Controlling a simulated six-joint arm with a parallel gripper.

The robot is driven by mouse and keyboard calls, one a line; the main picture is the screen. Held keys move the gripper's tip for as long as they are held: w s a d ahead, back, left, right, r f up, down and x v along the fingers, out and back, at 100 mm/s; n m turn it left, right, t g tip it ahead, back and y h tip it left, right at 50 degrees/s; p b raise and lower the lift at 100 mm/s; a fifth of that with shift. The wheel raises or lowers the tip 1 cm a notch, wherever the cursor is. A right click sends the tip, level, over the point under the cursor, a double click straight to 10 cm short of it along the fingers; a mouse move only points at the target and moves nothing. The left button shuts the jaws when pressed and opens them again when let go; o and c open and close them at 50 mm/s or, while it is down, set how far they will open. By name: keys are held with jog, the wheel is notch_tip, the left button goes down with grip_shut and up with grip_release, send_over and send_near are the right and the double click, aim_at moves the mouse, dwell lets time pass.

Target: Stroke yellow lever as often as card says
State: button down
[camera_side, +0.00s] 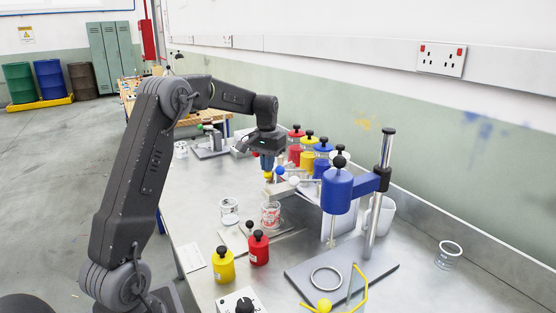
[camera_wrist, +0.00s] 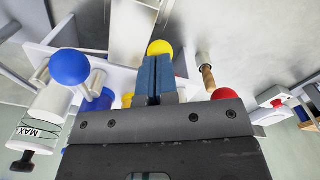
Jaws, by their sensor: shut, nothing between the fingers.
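My gripper (camera_side: 267,166) is shut and empty, with its blue fingers pointing down at the row of lever knobs. The yellow lever's ball knob (camera_side: 268,175) is right at the fingertips. In the wrist view the yellow knob (camera_wrist: 160,47) shows just beyond the closed fingers (camera_wrist: 157,62); I cannot tell whether they touch. A blue knob (camera_side: 280,170) is beside it, and it also shows in the wrist view (camera_wrist: 70,67). A red knob (camera_wrist: 225,95) is partly hidden behind my gripper. A white sheet (camera_side: 195,256), perhaps the card, lies on the bench; its writing is too small to read.
Red (camera_side: 295,152), yellow (camera_side: 308,156) and blue (camera_side: 323,165) canisters stand behind the levers. A blue cylinder on a post stand (camera_side: 340,188) is to the right. Glass jars (camera_side: 229,211) and small yellow (camera_side: 223,266) and red (camera_side: 258,248) bottles stand in front.

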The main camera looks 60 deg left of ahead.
jog(key=shift+r, duration=3.35)
jog(key=shift+f, duration=3.4)
jog(key=shift+r, duration=3.4)
notch_tip(320, 180, up, 5)
jog(key=shift+r, duration=0.1)
